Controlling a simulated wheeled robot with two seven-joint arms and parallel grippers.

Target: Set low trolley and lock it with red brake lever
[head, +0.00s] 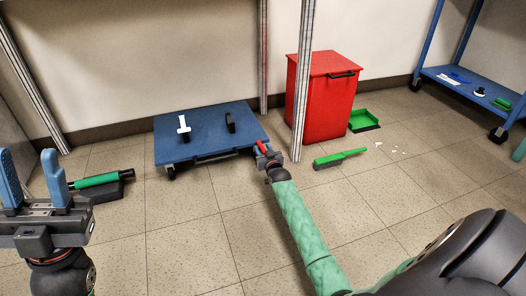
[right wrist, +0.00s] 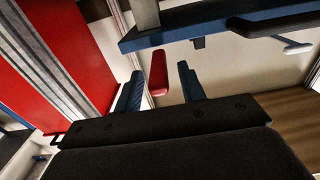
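The low trolley (head: 210,140) has a blue deck and black casters and stands against the back wall. A white T-shaped piece (head: 184,127) and a black piece (head: 230,122) stand on it. The red brake lever (head: 262,146) is at the trolley's front right corner. My right gripper (head: 265,153) is at that corner. In the right wrist view its blue fingers are apart, with the red lever (right wrist: 159,72) seen between them and a gap on both sides; contact is not visible. My left gripper (head: 33,180) is open and empty at the left, away from the trolley.
A metal post (head: 304,75) stands just right of my right gripper, before a red bin (head: 323,100). A green brush (head: 340,158) and dustpan (head: 365,119) lie on the floor. A green roller on a dark block (head: 100,184) is at left. A blue shelf cart (head: 465,90) stands right.

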